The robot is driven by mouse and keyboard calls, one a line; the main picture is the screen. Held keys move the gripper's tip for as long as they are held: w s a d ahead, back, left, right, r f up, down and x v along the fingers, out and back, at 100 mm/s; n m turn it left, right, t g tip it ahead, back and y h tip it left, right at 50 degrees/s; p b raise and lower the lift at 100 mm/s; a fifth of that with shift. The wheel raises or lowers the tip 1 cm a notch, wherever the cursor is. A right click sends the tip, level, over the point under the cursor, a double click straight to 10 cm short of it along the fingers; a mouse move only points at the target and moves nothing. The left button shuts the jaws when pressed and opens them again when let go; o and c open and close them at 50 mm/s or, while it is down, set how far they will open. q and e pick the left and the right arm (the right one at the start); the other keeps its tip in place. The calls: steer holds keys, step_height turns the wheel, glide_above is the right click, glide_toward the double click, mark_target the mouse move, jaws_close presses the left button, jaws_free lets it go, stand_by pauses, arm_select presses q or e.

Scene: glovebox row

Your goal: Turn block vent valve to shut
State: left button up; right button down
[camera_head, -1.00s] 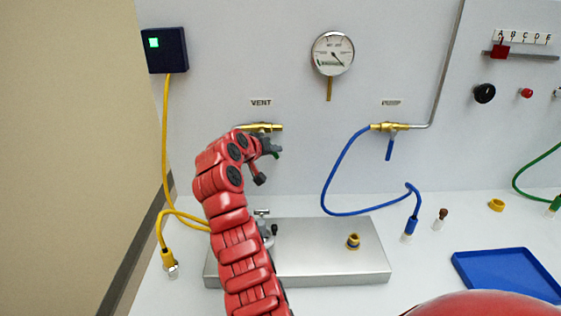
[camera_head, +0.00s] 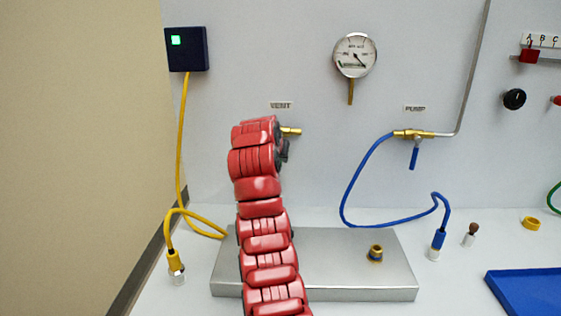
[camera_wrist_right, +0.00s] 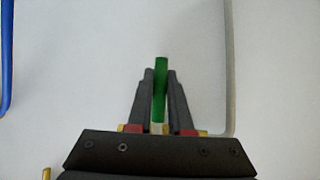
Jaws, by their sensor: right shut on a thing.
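The vent valve (camera_head: 291,131) is a brass fitting on the wall panel under the VENT label (camera_head: 281,106). My right arm covers most of it, and only its right end shows in the head view. My right gripper (camera_wrist_right: 160,77) is shut on the green valve handle (camera_wrist_right: 160,95), which stands between the two dark fingers in the wrist view. In the head view only a dark bit of that gripper shows beside the red wrist, and the handle is hidden there. My left gripper is in neither view.
To the right, the pump valve (camera_head: 412,134) has a blue handle (camera_head: 414,159) and a blue hose (camera_head: 352,187). A round gauge (camera_head: 355,55) hangs between. Below is a metal plate (camera_head: 340,263) with a brass fitting (camera_head: 375,253). A yellow cable (camera_head: 182,140) hangs at left.

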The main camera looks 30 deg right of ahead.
steer(key=shift+f, duration=0.1)
steer(key=c, duration=0.8)
jaws_free()
steer(key=shift+c, duration=0.2)
steer(key=shift+s+a+r, duration=0.2)
steer(key=shift+a+r, duration=0.05)
steer(key=shift+r, duration=0.15)
steer(key=v, duration=1.6)
steer(key=shift+s+a, duration=0.15)
